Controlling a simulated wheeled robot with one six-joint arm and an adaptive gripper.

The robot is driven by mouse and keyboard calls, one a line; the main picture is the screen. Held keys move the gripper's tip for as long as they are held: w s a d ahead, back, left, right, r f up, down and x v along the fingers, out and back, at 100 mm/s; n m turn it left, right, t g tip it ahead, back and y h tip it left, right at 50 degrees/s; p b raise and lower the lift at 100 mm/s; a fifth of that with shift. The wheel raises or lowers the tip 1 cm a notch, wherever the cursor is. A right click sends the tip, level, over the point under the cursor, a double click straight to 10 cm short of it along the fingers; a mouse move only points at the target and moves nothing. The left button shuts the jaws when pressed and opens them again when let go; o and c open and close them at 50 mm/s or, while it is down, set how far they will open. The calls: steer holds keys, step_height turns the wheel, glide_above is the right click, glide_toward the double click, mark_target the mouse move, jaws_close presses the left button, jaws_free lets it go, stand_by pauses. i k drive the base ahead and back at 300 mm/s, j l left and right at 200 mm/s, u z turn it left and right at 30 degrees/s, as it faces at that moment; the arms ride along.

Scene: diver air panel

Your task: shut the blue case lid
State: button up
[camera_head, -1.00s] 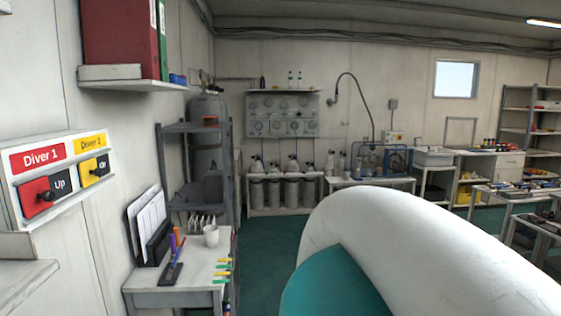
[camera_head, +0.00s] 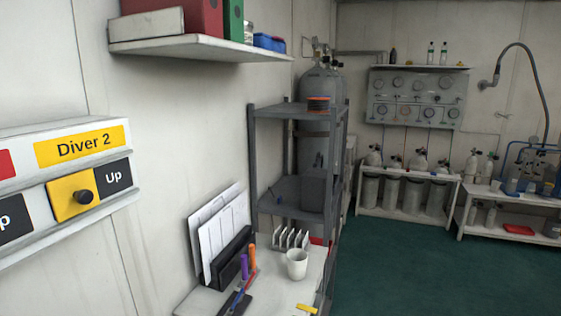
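I cannot make out a blue case with a lid in this view. A small blue item (camera_head: 268,42) lies on the wall shelf at the top, beside a green binder; I cannot tell whether it is a case. My gripper is not in view.
A yellow Diver 2 switch panel (camera_head: 88,193) is on the wall at left. A desk (camera_head: 275,296) with a white mug (camera_head: 297,264), pens and papers stands below. Behind it is a grey rack (camera_head: 300,112). Gas cylinders stand along the back wall. Green floor (camera_head: 415,270) is clear at right.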

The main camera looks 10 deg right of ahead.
mark_target(318, 164)
steer(key=z, duration=0.35)
steer(key=i+l+u, duration=0.2)
steer(key=i+l, duration=0.95)
